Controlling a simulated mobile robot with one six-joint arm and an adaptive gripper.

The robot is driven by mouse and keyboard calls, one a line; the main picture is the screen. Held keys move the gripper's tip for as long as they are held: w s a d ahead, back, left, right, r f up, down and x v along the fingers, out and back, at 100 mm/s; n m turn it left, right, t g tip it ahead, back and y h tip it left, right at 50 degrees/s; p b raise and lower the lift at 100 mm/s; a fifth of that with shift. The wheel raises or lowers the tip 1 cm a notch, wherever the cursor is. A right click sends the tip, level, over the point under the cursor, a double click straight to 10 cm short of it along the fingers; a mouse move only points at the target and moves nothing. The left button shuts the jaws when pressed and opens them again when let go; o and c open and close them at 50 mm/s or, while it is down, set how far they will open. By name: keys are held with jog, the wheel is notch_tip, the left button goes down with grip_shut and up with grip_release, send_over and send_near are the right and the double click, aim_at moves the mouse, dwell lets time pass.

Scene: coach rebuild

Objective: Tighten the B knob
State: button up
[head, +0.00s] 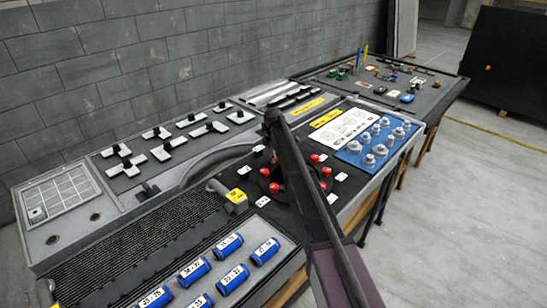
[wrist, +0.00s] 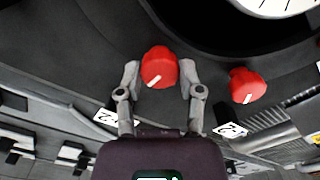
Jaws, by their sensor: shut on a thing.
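My gripper (wrist: 159,72) is closed around a red knob (wrist: 158,64) in the wrist view, with one finger on each side. The knob has a white pointer line aimed toward the lower left of the picture. A white label (wrist: 112,117) lies by the left finger, partly covered, and I cannot read its letter. A second red knob (wrist: 248,86) stands free to the right, with its own label (wrist: 230,130) below it. In the head view, red knobs (head: 315,158) stand in a ring on the dark panel, and my arm hides part of the ring.
A blue panel (head: 353,157) with several grey knobs lies right of the ring. Blue labelled cylinders (head: 193,271) lie at the front. A grey and yellow handle (head: 237,197) stands left of the ring. Black switches on white plates (head: 160,133) line the back panel.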

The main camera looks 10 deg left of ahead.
jog(key=m, duration=0.4)
jog(key=shift+s+m, duration=0.2)
jog(key=shift+m, duration=0.1)
jog(key=m, duration=0.8)
jog(key=shift+m, duration=2.2)
jog(key=o, duration=1.1)
jog(key=shift+o, duration=0.2)
jog(key=shift+w, duration=0.1)
